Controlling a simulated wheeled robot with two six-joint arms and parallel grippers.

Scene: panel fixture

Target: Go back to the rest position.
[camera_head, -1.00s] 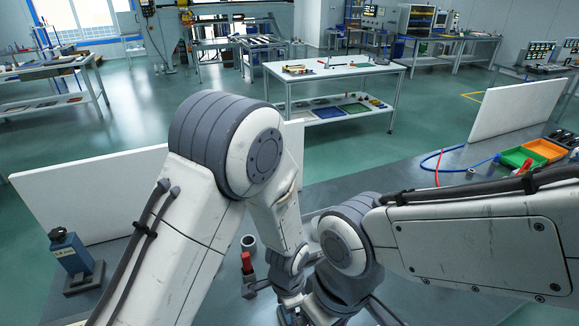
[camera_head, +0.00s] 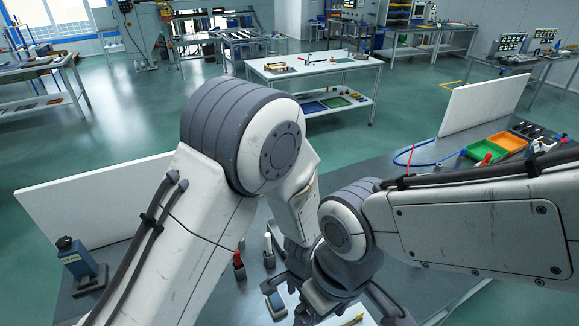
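My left arm comes in from the lower left, bends at a large elbow and reaches down to the bench (camera_head: 405,185). My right arm comes in from the right and bends down beside it. The two wrists overlap low in the middle of the view. Dark gripper parts show at the bottom centre, some left (camera_head: 270,282) and some right (camera_head: 388,303) of the wrists. The arm links hide most of both grippers, so I cannot tell whether either is open or shut. No held object is clearly visible.
A red-topped tool (camera_head: 239,264) and a small blue-grey block (camera_head: 276,304) are close to the wrists. A blue device (camera_head: 78,262) stands at left. White panels rise at left (camera_head: 90,200) and right (camera_head: 487,104). Green (camera_head: 484,152) and orange (camera_head: 508,142) bins sit at right.

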